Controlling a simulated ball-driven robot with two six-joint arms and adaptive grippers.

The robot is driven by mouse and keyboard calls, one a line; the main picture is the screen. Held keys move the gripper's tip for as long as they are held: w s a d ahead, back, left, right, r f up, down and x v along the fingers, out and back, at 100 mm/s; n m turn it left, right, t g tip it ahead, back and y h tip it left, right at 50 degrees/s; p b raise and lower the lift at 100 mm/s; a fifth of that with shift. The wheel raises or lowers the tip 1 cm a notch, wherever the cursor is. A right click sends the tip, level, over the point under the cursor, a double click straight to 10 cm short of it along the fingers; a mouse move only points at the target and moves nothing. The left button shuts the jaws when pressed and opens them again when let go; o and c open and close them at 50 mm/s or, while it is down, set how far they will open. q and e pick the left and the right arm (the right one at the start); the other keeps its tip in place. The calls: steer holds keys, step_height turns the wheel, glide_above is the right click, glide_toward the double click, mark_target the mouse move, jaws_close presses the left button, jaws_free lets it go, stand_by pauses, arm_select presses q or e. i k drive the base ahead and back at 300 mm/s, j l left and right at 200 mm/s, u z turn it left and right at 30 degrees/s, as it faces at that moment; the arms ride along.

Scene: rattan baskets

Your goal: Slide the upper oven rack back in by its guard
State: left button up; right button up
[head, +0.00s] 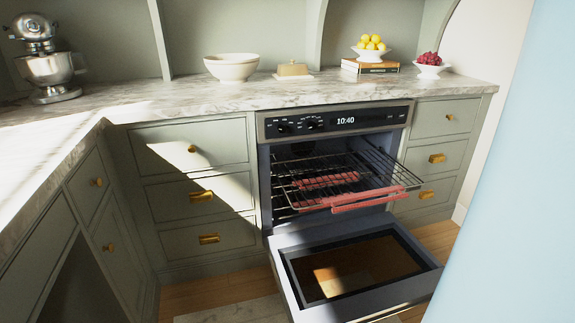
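The oven (262,180) stands open in the counter, with its door (385,291) folded down in front. The upper rack (385,174) is a wire grid that sticks out of the oven over the door. A red guard (368,199) runs along its front edge. Another red strip (328,181) shows farther back, inside the oven, at what looks like a lower rack. Neither of my grippers is in view.
The lowered door blocks the floor right before the oven. Drawers (203,195) flank it. The marble counter (190,98) holds a stand mixer (48,65), white bowls (231,69), a butter dish (293,70), lemons (371,43) over books, and red fruit (430,59).

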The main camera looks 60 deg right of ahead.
mark_target(332, 201)
steer(key=k+z, duration=0.1)
steer(key=z, duration=2.35)
